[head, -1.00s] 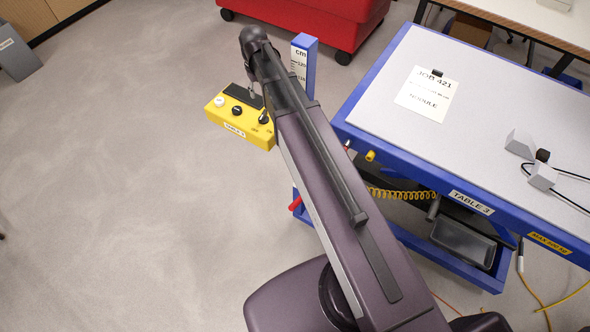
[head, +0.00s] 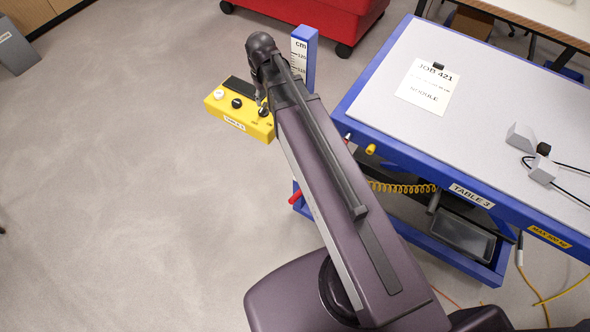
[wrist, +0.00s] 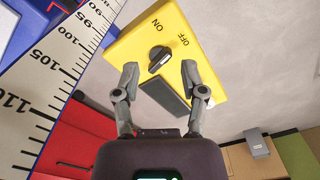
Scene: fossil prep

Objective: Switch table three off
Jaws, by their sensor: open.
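The yellow control box (head: 238,123), labelled as a table box, hangs off the left of table three (head: 400,152). In the head view my arm partly hides the gripper.
A blue post with a centimetre scale (head: 304,55) stands close beside the box. A dark panel (wrist: 165,96) lies on the box by the knob. A red wheeled unit (head: 310,15) is behind. Open floor (head: 120,200) lies to the left.

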